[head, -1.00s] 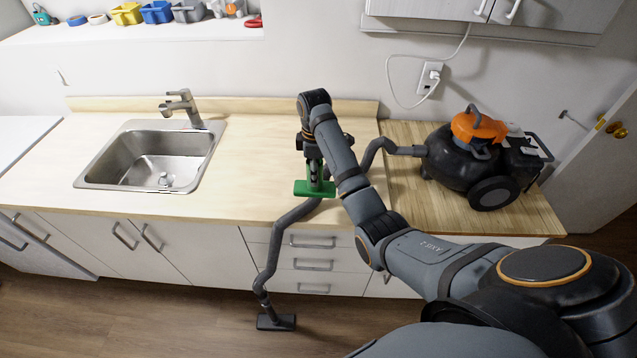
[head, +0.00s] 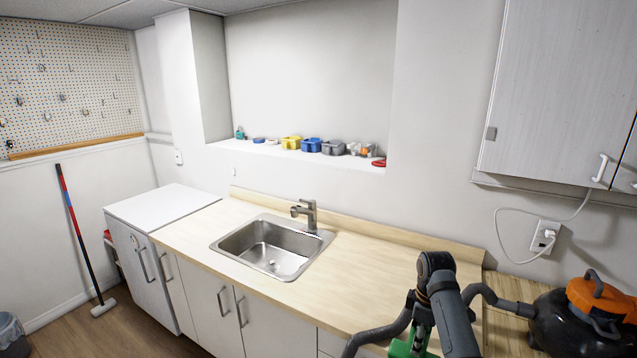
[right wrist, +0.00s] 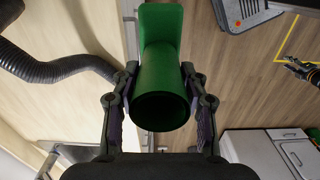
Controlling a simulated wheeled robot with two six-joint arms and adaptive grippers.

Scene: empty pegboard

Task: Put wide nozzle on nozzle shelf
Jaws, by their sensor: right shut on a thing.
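The green wide nozzle (head: 405,348) shows at the bottom edge of the head view, partly cut off. My right gripper (right wrist: 162,105) is shut on it. In the right wrist view the nozzle (right wrist: 161,60) sits between both fingers, its round open end facing the camera and its flat wide part farther away. A white wall ledge (head: 255,149) above the sink holds several small items. A narrow wooden ledge (head: 80,146) runs under the pegboard at the far left. I cannot tell which is the nozzle shelf.
The black and orange vacuum (head: 580,315) stands on the counter at right, its grey hose (head: 378,335) passing close to my right gripper. A steel sink (head: 272,246) with a faucet (head: 306,212) is set in the counter. A mop (head: 82,235) leans at left. The counter right of the sink is clear.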

